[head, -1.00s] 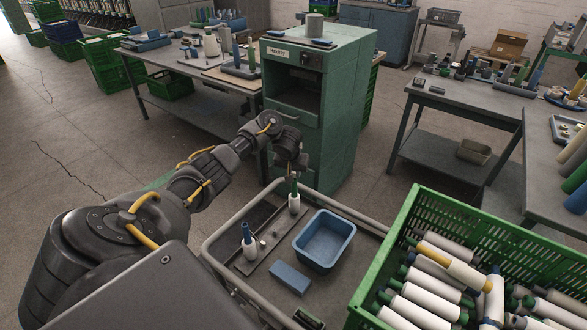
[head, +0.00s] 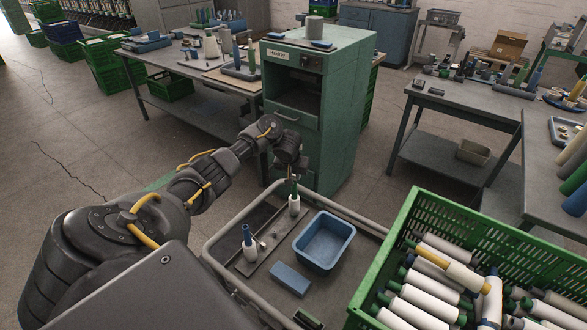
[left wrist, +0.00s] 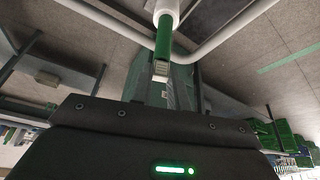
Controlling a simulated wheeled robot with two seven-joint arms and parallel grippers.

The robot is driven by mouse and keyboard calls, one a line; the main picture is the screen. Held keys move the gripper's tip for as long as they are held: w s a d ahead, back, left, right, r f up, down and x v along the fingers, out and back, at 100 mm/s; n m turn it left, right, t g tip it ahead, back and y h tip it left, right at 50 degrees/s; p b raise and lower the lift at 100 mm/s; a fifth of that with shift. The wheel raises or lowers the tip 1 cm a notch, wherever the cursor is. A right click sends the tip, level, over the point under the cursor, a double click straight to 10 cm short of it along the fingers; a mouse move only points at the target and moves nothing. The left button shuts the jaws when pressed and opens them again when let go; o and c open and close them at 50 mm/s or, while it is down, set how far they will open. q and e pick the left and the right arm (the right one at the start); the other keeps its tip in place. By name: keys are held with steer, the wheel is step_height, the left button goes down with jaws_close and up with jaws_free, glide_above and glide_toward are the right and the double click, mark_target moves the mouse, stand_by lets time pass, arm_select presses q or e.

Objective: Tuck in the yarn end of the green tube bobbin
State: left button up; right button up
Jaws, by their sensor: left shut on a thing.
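The green tube bobbin (head: 294,205) has a white yarn body and a green tube top. It stands upright on a grey holder strip (head: 262,252) in the cart. My left gripper (head: 292,178) is above it, with its jaws at the top of the green tube. In the left wrist view the green tube (left wrist: 164,38) runs up to the pale fingertip (left wrist: 160,72), and the white yarn body (left wrist: 165,12) shows at the top edge. The jaws are shut on the tube's top end. I cannot make out a loose yarn end. My right gripper is not in view.
A blue tube bobbin (head: 248,243) stands on the same strip. A blue bin (head: 351,230) and a blue block (head: 290,278) lie to its right in the cart. A green crate (head: 397,235) of bobbins is at the right. A green cabinet (head: 340,130) stands just behind the cart.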

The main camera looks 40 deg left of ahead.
arm_select(q)
steer(key=o, duration=0.7)
steer(key=shift+o, duration=0.2)
steer(key=o, duration=0.5)
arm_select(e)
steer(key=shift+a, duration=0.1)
